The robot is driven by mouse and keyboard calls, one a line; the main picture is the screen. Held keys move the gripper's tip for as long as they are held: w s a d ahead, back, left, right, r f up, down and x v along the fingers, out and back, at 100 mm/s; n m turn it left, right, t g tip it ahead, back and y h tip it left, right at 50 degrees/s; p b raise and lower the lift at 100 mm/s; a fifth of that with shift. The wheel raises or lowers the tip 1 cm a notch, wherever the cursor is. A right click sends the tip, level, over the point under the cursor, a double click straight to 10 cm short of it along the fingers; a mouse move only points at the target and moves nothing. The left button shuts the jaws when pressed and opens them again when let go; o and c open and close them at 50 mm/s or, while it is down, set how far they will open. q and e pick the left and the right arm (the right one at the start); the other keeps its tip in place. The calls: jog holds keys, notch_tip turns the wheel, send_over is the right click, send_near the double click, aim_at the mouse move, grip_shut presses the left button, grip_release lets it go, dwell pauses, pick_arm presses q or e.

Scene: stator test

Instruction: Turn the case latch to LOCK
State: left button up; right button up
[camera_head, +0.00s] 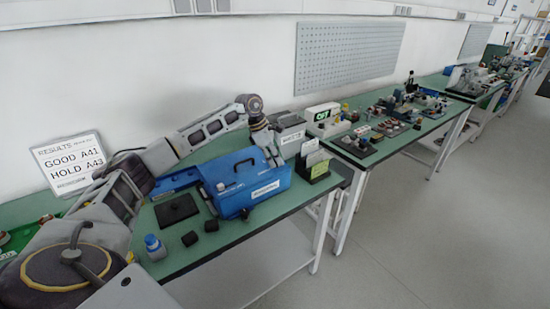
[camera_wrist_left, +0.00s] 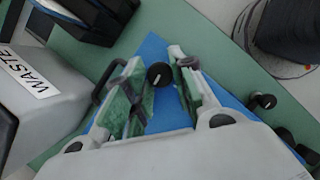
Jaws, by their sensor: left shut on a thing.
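The blue case (camera_head: 262,190) stands on the near green bench, and its blue top (camera_wrist_left: 152,50) fills the middle of the left wrist view. A round black latch knob (camera_wrist_left: 159,75) with a pale mark sits on that top. My left gripper (camera_wrist_left: 163,82) has its two fingers on either side of the knob, shut on it. In the head view the left gripper (camera_head: 274,158) reaches down to the back right of the case and hides the latch. I cannot read any LOCK marking. My right gripper is in neither view.
A grey WASTE bin (camera_wrist_left: 45,95) stands close beside the case. A black rack with cards (camera_head: 316,166) is at the case's right. A black pad (camera_head: 176,209), small black blocks (camera_head: 210,226) and a blue-capped bottle (camera_head: 154,247) lie left and in front. A results sign (camera_head: 70,162) stands behind.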

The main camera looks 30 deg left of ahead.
pick_arm(q)
jog(key=shift+w+r+m, duration=0.1)
jog(key=shift+m, duration=0.8)
jog(key=o, duration=1.1)
jog(key=shift+c, duration=0.2)
jog(key=v, duration=1.2)
jog(key=shift+w+a, duration=0.2)
jog(key=shift+w, duration=0.05)
